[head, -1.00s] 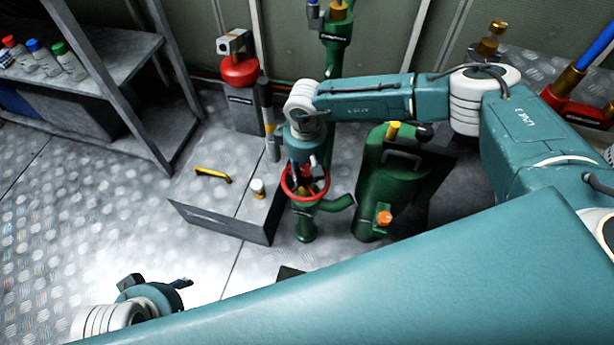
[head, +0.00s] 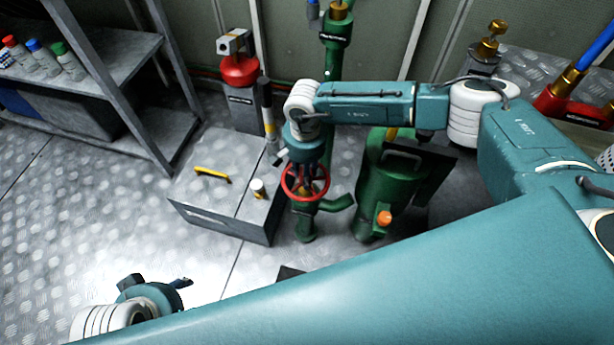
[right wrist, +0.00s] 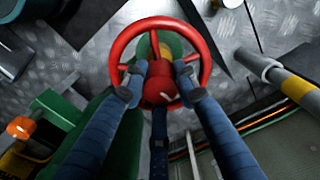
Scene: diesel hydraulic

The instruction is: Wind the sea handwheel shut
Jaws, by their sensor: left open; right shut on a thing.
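The red handwheel (head: 291,191) sits on top of a green valve body (head: 306,222) near the middle of the head view. In the right wrist view the handwheel (right wrist: 123,42) shows its rim, spokes and hub from above. My right gripper (right wrist: 163,85) reaches down over the wheel, its fingers on both sides of the hub among the spokes, shut on the handwheel. In the head view the right gripper is partly hidden under its own wrist. My left gripper (head: 182,284) is at the lower left, open and empty, above the bare floor.
A grey box (head: 225,215) with a yellow handle stands just left of the valve. A green tank (head: 385,185) with an orange knob stands close on its right. A red canister (head: 240,72) is behind. A grey shelf (head: 120,60) holds several bottles.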

